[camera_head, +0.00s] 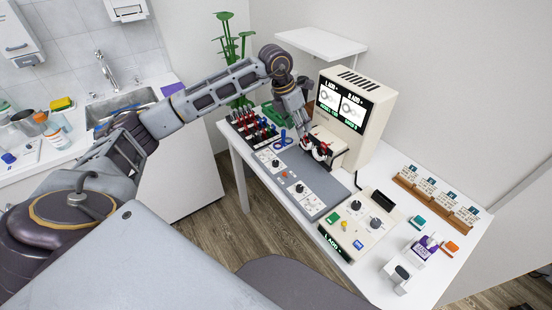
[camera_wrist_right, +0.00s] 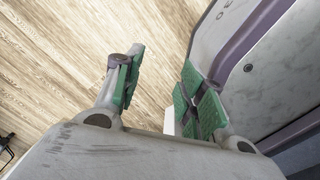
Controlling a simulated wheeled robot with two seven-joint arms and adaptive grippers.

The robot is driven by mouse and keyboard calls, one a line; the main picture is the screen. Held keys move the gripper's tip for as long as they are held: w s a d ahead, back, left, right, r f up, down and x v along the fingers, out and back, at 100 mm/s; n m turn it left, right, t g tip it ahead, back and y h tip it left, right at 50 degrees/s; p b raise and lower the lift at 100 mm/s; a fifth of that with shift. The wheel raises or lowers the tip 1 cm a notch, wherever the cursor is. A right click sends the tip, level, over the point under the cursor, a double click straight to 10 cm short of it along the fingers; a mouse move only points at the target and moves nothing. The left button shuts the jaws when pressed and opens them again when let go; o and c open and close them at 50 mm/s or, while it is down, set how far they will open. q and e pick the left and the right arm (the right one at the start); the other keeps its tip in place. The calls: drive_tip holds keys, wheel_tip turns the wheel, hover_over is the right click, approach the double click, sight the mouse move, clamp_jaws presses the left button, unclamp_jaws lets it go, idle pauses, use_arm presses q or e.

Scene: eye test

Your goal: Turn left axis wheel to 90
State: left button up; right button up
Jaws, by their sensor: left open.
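The eye-test machine (camera_head: 376,95) is a cream box with a dark screen (camera_head: 342,104) showing two white panels with round lens drawings; the small print is hard to read. My left gripper (camera_head: 314,148) is open and points down in front of the machine, at small dark round parts with red touches. The gripper hides much of that spot, so I cannot tell which part is the left axis wheel, its angle, or whether the fingers touch it. My right gripper (camera_wrist_right: 163,80), with green finger pads, is open and empty in the right wrist view, above the wood floor.
A cream control box (camera_head: 345,224) with knobs and coloured buttons stands at the table's front. A grey panel (camera_head: 318,206) lies left of it. A wooden card rack (camera_head: 433,203) is at right. Lens holders and a green plant (camera_head: 232,40) stand behind left.

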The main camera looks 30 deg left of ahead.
sight(276, 162)
use_arm(q)
drive_tip(key=s+a+f+n+g+y, duration=0.1)
drive_tip(key=s+a+g+y, duration=0.1)
drive_tip(key=s+a, duration=0.3)
drive_tip(key=shift+s+g+y, duration=0.25)
drive_tip(key=shift+g+y, duration=0.15)
use_arm(e)
drive_tip(key=shift+w+a+t, duration=0.15)
drive_tip(key=shift+w+t, duration=0.35)
drive_tip(key=shift+w, duration=0.45)
use_arm(q)
drive_tip(key=shift+f, duration=0.2)
use_arm(e)
drive_tip(key=shift+r, duration=0.1)
use_arm(q)
drive_tip(key=shift+f, duration=6.75)
use_arm(e)
drive_tip(key=shift+s, duration=0.15)
use_arm(q)
drive_tip(key=shift+c, duration=0.4)
clamp_jaws()
